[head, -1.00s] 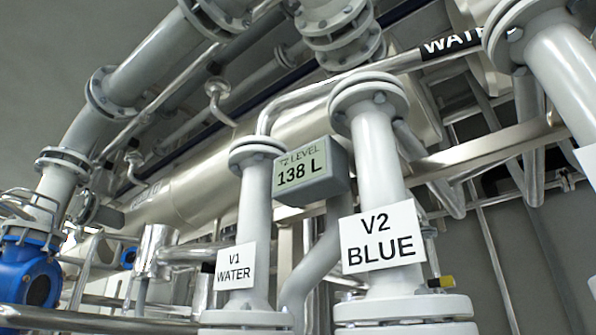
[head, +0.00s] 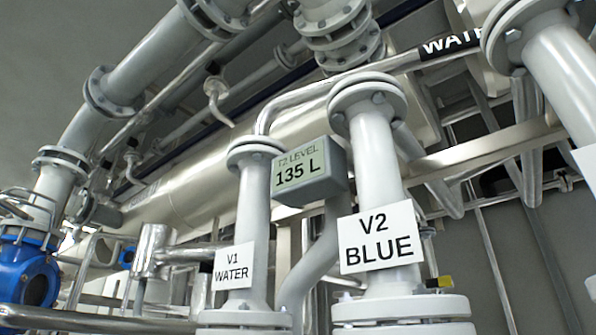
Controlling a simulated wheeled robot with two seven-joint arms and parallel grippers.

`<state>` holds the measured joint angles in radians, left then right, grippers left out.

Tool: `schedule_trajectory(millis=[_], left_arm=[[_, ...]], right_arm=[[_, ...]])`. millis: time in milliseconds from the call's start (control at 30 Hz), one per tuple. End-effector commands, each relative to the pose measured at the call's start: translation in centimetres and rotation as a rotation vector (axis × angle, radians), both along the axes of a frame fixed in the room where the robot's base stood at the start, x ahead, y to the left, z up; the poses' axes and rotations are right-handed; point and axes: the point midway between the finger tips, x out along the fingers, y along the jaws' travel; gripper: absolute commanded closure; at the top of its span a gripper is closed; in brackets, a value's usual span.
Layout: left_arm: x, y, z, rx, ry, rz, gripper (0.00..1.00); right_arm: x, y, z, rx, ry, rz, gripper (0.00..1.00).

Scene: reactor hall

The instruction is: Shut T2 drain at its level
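The T2 level display (head: 309,171) is a grey box between two white vertical pipes, and it reads 135 L. The left pipe carries a sign reading V1 WATER (head: 234,267). The right pipe carries a sign reading V2 BLUE (head: 380,238). The T2 drain valve and its handle cannot be made out in this view. Neither of my grippers is in view.
A large pale cylindrical vessel (head: 200,190) lies behind the pipes. A blue valve or pump body (head: 32,280) is at lower left. A black WATER label (head: 450,45) is on a pipe at upper right. Pipes and flanges crowd most of the view.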

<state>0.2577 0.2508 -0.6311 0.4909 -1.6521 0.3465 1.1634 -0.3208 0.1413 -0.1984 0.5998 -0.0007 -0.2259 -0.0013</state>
Motion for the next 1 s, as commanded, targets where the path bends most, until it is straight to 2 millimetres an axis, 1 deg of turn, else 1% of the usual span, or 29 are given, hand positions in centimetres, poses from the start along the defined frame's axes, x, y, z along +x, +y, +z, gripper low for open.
schedule_trajectory(millis=[200,400,1000], left_arm=[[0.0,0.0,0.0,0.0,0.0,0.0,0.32],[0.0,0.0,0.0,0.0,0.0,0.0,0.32],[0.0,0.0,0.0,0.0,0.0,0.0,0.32]], right_arm=[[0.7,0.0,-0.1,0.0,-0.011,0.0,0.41],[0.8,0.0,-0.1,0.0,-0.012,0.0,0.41],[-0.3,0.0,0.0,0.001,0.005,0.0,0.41]])
